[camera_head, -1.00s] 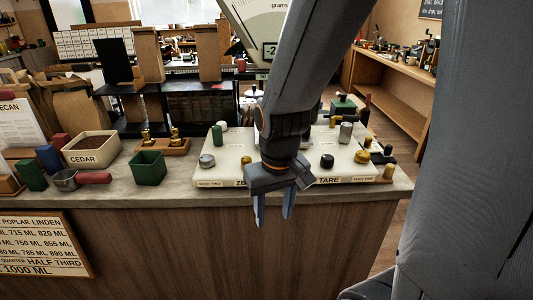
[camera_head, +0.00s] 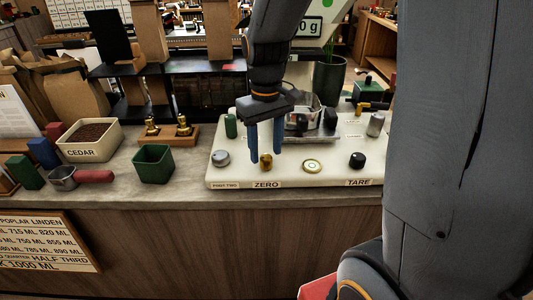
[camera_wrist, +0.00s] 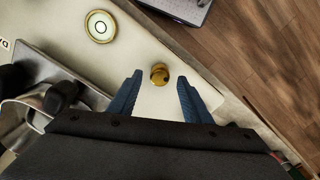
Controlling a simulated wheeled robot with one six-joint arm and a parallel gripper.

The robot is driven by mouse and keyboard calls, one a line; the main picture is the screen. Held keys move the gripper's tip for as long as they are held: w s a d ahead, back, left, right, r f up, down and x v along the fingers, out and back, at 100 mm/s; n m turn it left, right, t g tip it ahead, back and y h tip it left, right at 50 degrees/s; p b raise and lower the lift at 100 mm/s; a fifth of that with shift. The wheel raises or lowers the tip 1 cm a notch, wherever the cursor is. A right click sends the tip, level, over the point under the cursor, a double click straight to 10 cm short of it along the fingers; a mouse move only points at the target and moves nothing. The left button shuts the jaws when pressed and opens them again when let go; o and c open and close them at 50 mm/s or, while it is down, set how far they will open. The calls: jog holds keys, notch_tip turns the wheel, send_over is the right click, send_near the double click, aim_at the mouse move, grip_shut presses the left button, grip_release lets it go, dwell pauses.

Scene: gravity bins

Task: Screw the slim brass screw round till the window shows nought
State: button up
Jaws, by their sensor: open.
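The slim brass screw (camera_head: 266,161) stands upright on the cream base of the scale (camera_head: 330,178), behind the ZERO label. My gripper (camera_head: 266,155) is open and points down over it, a finger on either side. In the wrist view the screw's round brass head (camera_wrist: 160,74) lies between the open fingertips (camera_wrist: 160,78), with a gap on both sides. The window (camera_head: 308,27) at the top shows "0 g" at its right end; my arm hides its left part.
A round level (camera_head: 312,166) and a black TARE knob (camera_head: 357,160) are to the right; a grey knob (camera_head: 220,158) is to the left. A steel pan (camera_head: 300,122) is behind. A green box (camera_head: 154,164) and a cedar tray (camera_head: 90,139) stand further left.

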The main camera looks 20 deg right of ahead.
aim_at(266, 156)
jog(key=shift+f, duration=1.55)
jog(key=c, duration=1.1)
jog(key=shift+m+p, duration=0.3)
jog(key=shift+p, duration=0.1)
jog(key=shift+o, duration=0.2)
jog(key=m+p, duration=0.1)
jog(key=m, duration=0.2)
jog(key=shift+r+p, duration=0.1)
jog(key=shift+p, duration=0.2)
jog(key=shift+m+p, duration=0.6)
jog(key=shift+m, duration=1.4)
